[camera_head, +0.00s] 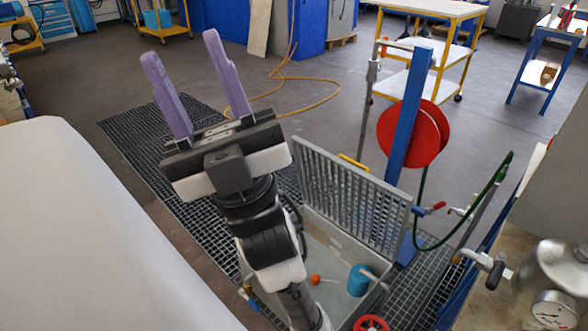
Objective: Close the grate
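The grate (351,206) is a grey barred panel standing raised and tilted at the back edge of an open pit (333,262). A yellow bar (352,162) sits near its top edge. My gripper (190,77), with two purple fingers, is raised to the left of the grate, apart from it. The fingers are spread wide with nothing between them. My arm hides part of the pit's left side and the grate's lower left.
A blue post (408,112) with a red reel (427,136) and green hose (484,196) stands right of the grate. The pit holds a blue cup-like object (358,281). Fixed floor grating (132,134) lies left. A pale rounded body fills the lower left; a gauge (555,311) is lower right.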

